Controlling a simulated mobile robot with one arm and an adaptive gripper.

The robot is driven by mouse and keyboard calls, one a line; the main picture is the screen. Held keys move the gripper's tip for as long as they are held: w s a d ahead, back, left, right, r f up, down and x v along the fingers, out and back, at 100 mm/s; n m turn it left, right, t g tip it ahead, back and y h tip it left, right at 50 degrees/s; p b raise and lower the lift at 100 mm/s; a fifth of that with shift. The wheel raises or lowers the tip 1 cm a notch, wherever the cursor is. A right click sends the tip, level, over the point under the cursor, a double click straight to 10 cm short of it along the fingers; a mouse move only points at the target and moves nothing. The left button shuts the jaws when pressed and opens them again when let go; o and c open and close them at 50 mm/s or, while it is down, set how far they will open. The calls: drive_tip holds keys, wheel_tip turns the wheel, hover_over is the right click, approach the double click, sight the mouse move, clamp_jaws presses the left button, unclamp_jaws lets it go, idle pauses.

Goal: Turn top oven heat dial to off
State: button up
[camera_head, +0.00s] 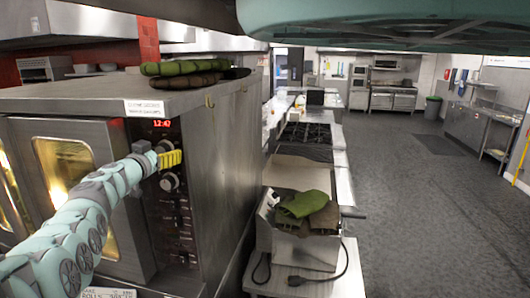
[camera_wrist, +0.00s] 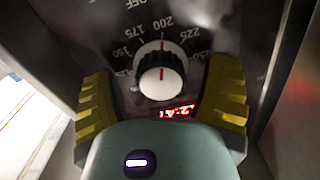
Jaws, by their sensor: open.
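The top oven heat dial (camera_wrist: 161,75) is in the middle of the wrist view, with a pale knob face and a dark skirt. Its red mark points up near 200 on the printed scale; the "OFF" label (camera_wrist: 136,4) is at the top edge. My gripper (camera_wrist: 162,82) is open, with one yellow finger on each side of the dial. Contact cannot be told. In the head view my gripper (camera_head: 170,159) is at the oven's control panel (camera_head: 177,215) and largely hides the top dial.
The oven (camera_head: 80,185) has a lit window. A red clock display (camera_head: 161,123) sits above the dials, and another dial (camera_head: 169,182) sits below my gripper. A low counter (camera_head: 310,280) stands right; grey floor beyond is open.

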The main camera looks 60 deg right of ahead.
drive_tip(key=c, duration=1.2)
drive_tip(key=shift+w+a+f+n+b, duration=0.15)
drive_tip(key=shift+n+b, duration=0.15)
drive_tip(key=shift+b, duration=0.15)
